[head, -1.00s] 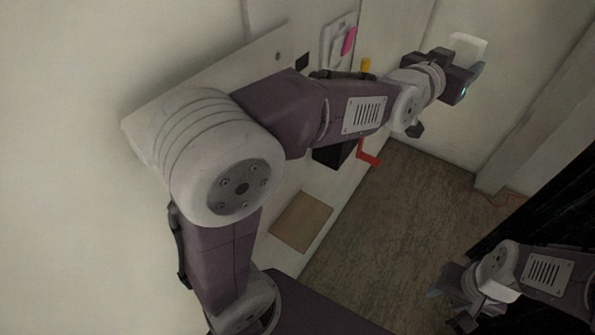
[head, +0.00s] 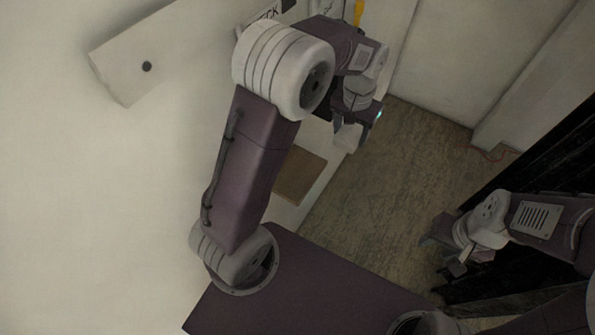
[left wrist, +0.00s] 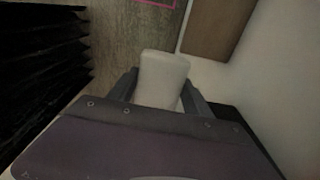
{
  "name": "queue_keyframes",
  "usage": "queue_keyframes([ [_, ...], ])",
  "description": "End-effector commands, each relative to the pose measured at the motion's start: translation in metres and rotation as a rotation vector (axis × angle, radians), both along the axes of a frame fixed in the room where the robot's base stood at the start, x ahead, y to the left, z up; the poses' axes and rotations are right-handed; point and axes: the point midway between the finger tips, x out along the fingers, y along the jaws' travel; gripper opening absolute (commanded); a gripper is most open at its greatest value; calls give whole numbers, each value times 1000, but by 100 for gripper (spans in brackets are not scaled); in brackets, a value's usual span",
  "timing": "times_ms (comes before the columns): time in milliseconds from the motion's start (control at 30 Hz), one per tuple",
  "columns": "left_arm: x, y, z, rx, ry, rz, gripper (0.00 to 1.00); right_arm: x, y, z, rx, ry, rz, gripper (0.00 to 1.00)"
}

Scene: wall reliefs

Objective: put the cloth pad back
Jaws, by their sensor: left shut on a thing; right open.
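My left gripper (head: 350,136) is shut on a pale, whitish pad (head: 347,140), which I take to be the cloth pad. The pad also shows between the two fingers in the left wrist view (left wrist: 162,80), its far end sticking out past the fingertips. The gripper is in front of the wall, a little above and right of a brown square panel (head: 299,174). That panel also shows at the top right of the left wrist view (left wrist: 217,28). My right gripper (head: 436,246) is open and empty at the lower right, far from the pad.
A white board (head: 125,70) with a dark round spot stands out from the wall at upper left. A yellow piece (head: 358,12) shows at the top, partly hidden by my arm. A pink outline (left wrist: 172,6) shows at the top of the left wrist view.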

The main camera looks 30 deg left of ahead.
Motion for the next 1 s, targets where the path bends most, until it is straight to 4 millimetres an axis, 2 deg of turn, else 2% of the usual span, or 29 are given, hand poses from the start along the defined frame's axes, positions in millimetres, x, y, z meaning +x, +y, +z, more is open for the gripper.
queue_keyframes([
  [100,-19,14,-12,11,71,26,20,0,0,-1,0,0,0,45],
  [267,-25,17,-14,12,91,32,20,0,0,-1,0,0,0,45],
  [367,-32,27,-21,13,93,34,20,0,0,-1,0,0,0,45],
  [600,-71,80,-59,12,94,38,20,0,0,4,0,0,0,45],
  [733,-85,102,-76,11,91,35,20,0,0,5,0,0,0,45],
  [833,-91,110,-82,12,88,32,20,0,0,6,0,0,0,45],
  [1000,-93,112,-88,11,90,30,20,0,0,6,0,0,0,45],
])
